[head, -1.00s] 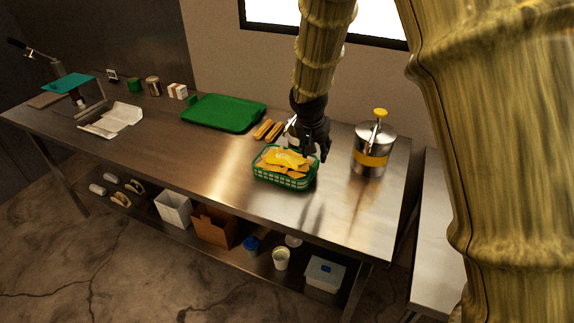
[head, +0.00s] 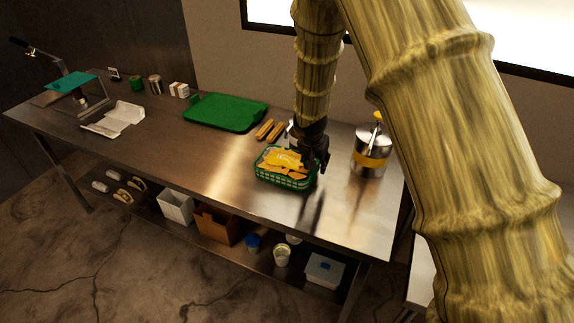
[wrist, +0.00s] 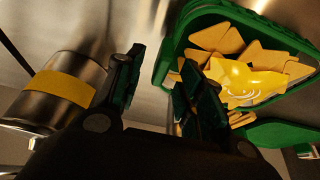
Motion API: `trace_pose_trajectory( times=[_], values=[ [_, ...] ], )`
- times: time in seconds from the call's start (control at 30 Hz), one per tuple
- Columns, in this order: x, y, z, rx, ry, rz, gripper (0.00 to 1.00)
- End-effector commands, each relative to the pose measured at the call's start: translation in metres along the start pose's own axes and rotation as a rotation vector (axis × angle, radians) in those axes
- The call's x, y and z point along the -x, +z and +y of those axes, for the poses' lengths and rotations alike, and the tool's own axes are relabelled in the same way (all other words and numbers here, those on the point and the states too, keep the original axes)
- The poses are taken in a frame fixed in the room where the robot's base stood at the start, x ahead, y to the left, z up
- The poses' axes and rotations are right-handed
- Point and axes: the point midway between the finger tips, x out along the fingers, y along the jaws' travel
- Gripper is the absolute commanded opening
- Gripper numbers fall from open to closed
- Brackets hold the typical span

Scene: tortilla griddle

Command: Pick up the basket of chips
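The green basket (head: 287,181) holds yellow-orange chips (head: 284,158) topped with yellow cheese and sits on the steel table. In the wrist view the basket (wrist: 165,62) fills the upper right, with its chips (wrist: 240,50) showing. My gripper (head: 317,168) is low at the basket's right side in the head view. In the wrist view the two fingers of my gripper (wrist: 160,68) are apart, and the near corner of the basket's rim shows in the gap between them. I cannot tell whether either finger touches the rim.
A steel pump dispenser (head: 370,155) with a yellow band stands right of my gripper. Long brown items (head: 270,130) lie behind the basket. A green tray (head: 225,112) lies farther left. The table's middle and front (head: 190,160) are clear. A lower shelf holds several containers.

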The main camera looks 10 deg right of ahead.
Motion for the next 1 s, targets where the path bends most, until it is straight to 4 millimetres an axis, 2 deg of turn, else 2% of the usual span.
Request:
trace_pose_trajectory(
  times=[0.13,0.4,0.63,1.0],
  values=[
    [-0.0069,-0.0002,-0.0003,0.001,0.000,0.000,0.38],
    [-0.0085,-0.0001,-0.0003,0.000,-0.001,0.001,0.38],
    [-0.0084,0.0000,-0.0002,0.000,0.000,0.000,0.00],
    [-0.0080,-0.0004,-0.0004,0.000,-0.001,0.001,0.00]
  ],
)
